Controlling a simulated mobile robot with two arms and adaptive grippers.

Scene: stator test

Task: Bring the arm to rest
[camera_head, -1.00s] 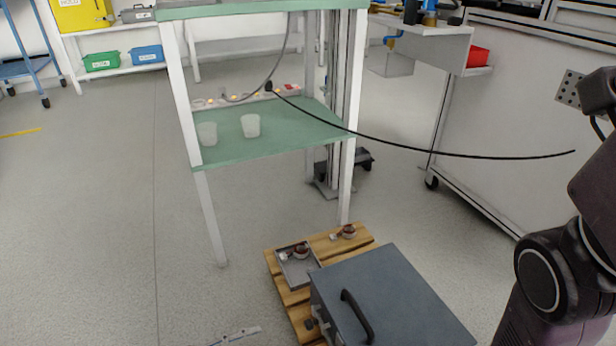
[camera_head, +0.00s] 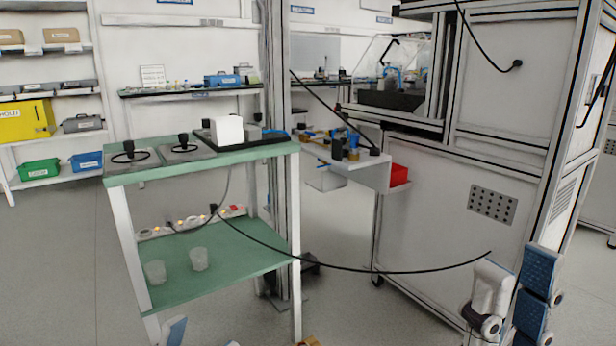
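My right gripper (camera_head: 514,292) shows at the lower right, in front of the white machine cabinet. Its white and blue fingers point up and stand apart, with nothing seen between them. The rest of the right arm is below the picture edge.
A green-topped table (camera_head: 130,178) stands at left, with two clear cups (camera_head: 199,260) on its lower shelf. A black cable (camera_head: 380,271) hangs across towards the white cabinet (camera_head: 440,225). A red bin (camera_head: 399,175) sits behind. Floor at far left is clear.

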